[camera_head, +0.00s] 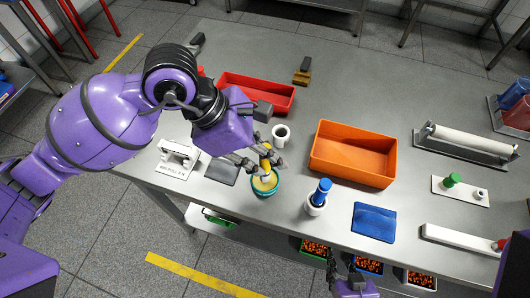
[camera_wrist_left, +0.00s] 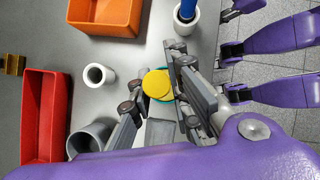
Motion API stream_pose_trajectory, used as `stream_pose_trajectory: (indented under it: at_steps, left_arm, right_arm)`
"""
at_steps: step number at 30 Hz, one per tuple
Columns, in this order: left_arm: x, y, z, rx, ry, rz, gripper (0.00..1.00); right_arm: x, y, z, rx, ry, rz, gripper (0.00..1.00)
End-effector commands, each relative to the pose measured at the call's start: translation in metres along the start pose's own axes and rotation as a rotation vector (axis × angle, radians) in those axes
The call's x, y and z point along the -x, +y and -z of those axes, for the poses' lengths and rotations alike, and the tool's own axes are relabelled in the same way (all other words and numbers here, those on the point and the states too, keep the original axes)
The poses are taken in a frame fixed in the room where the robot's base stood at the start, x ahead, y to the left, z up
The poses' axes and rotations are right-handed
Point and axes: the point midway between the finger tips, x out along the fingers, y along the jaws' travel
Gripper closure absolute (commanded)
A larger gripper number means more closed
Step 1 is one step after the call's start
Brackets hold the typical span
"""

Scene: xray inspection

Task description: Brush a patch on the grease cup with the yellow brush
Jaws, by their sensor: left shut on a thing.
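My left gripper (camera_head: 262,160) is shut on the yellow brush (camera_head: 266,165), which it holds upright over the grease cup. The grease cup (camera_head: 264,187) has a teal rim and yellow contents and stands near the front edge of the table. In the left wrist view, the brush's round yellow end (camera_wrist_left: 157,82) shows between the fingers, with a bit of the cup's teal rim (camera_wrist_left: 164,72) behind it. The brush tip is hidden, so I cannot tell whether it touches the grease. My right gripper (camera_head: 342,272) is low at the front, open and empty.
An empty white holder (camera_head: 281,135) stands behind the cup. A blue-handled brush (camera_head: 320,190) stands in another white holder to its right. An orange bin (camera_head: 345,172), a red bin (camera_head: 280,99) and a blue pad (camera_head: 374,221) lie around. The back middle of the table is clear.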

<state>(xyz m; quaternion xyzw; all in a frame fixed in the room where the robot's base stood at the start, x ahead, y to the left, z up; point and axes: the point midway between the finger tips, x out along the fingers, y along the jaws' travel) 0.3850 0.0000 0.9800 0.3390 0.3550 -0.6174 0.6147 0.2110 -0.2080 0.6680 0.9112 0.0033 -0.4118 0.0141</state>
Motion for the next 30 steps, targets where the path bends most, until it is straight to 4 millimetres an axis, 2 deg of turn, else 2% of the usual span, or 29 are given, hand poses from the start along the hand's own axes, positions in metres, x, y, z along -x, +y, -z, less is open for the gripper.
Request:
stream_pose_trajectory:
  at_steps: [13, 30]
  left_arm:
    - [-0.0034, -0.0001, 0.002, 0.0, 0.0, 0.001, 1.0]
    - [-0.0091, 0.0, 0.0055, 0.0, 0.0, 0.001, 1.0]
  right_arm:
    - [-0.0006, 0.0006, -0.0094, 0.003, -0.016, 0.0, 0.69]
    - [-0.0038, -0.0004, -0.0085, 0.003, -0.012, 0.002, 0.69]
